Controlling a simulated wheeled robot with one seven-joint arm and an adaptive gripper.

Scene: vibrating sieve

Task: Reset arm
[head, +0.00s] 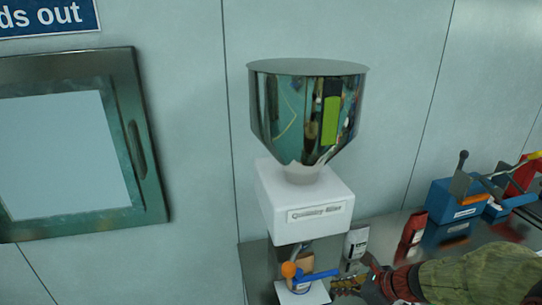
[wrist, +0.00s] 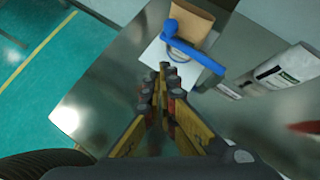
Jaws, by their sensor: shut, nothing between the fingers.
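My gripper (wrist: 163,90) is shut and empty in the wrist view, its yellow fingers together above the bare metal bench. In the head view my gripper (head: 345,284) is at the lower right, just right of a blue handle (head: 318,273). That handle also shows in the wrist view (wrist: 195,48), beyond the fingertips and apart from them. My arm comes in from the right edge of the head view. The vibrating sieve has a shiny metal hopper (head: 305,105) on a white body (head: 305,205).
The metal bench (wrist: 110,75) has a white and black packet (head: 357,242) and a red packet (head: 414,227) at its back. Blue boxes (head: 455,200) with levers stand at the right. A framed window (head: 65,150) is on the left wall. Green floor (wrist: 40,45) lies left of the bench.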

